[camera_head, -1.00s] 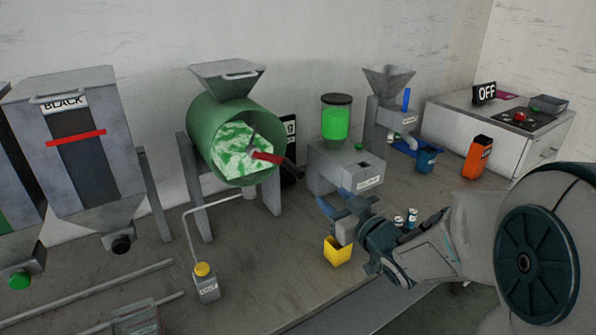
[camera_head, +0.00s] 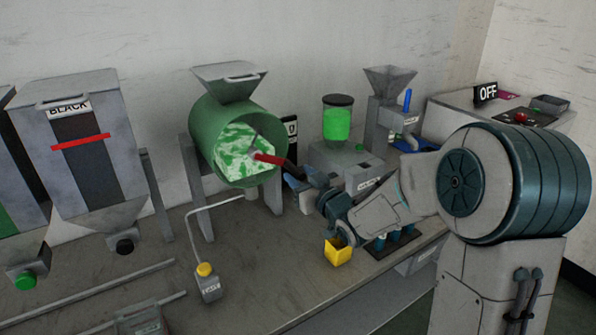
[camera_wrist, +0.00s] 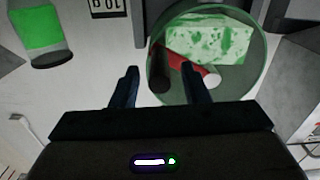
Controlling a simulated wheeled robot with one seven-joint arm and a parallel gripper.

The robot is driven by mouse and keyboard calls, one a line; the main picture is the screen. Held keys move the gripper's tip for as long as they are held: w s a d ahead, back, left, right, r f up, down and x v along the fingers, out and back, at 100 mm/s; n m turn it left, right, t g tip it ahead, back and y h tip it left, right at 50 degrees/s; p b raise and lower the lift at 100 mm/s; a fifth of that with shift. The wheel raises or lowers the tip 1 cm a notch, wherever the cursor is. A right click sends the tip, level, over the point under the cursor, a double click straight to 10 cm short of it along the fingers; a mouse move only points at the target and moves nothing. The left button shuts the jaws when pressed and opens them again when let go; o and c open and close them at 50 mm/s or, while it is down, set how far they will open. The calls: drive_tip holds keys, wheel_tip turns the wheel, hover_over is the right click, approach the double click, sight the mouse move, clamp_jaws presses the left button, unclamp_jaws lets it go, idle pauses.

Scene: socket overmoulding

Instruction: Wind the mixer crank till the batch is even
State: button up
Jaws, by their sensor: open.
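The mixer is a green drum (camera_head: 204,120) on grey legs with its round mouth facing me. In it lies a batch (camera_head: 232,150) that is streaked white and green, not one even colour. The crank (camera_head: 268,158) is a red arm with a dark handle pointing right and slightly down at the mouth. My gripper (camera_head: 297,190) is open just right of and below the handle.
A hopper marked BLACK (camera_head: 100,178) stands left. A yellow cup (camera_head: 338,252) is below my wrist. A machine with a green jar (camera_head: 336,124) stands right of the mixer.

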drive_tip(key=shift+x, duration=0.8)
drive_tip(key=shift+c, duration=0.2)
clamp_jaws()
drive_tip(key=shift+a, duration=0.1)
